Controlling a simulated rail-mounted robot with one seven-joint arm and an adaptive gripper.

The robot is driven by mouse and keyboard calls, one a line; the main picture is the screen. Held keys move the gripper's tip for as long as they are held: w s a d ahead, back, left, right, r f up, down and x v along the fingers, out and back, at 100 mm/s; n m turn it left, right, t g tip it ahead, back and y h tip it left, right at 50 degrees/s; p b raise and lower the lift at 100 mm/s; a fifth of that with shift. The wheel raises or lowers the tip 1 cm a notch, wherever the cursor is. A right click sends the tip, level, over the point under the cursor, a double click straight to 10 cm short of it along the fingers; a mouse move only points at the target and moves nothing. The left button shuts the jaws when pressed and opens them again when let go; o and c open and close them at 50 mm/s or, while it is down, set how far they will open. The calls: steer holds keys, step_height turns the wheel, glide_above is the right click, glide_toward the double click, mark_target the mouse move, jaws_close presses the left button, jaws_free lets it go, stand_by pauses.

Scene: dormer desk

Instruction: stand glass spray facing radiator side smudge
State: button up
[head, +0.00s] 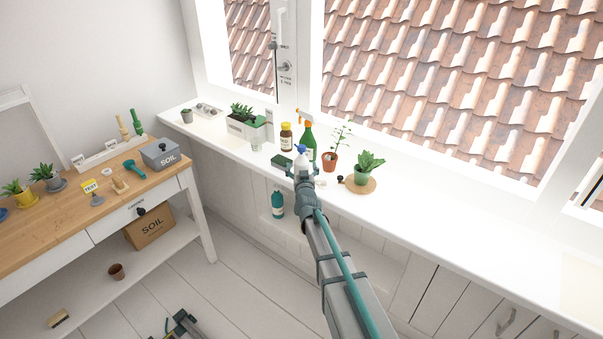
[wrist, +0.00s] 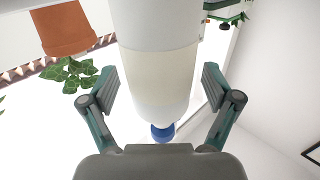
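A white bottle with a blue top (head: 301,160) stands on the windowsill in the head view, at the end of my arm and partly hidden by it. In the wrist view, which looks inverted, the pale bottle (wrist: 158,75) fills the middle, with its blue part (wrist: 163,132) toward my palm. My gripper (wrist: 160,88) has one finger on each side of it, with narrow gaps, so it looks open around the bottle. A green spray bottle with an orange head (head: 308,138) stands behind it. I cannot make out a smudge on the window or identify a radiator.
A terracotta pot (head: 330,161) with a plant and a potted succulent (head: 368,165) stand just right. A brown jar with a yellow lid (head: 286,137) and a planter (head: 240,127) stand left. A teal bottle (head: 278,204) is lower down. The sill's right part (head: 480,240) is clear.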

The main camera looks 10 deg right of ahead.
jaws_close()
steer(key=shift+r, duration=0.15)
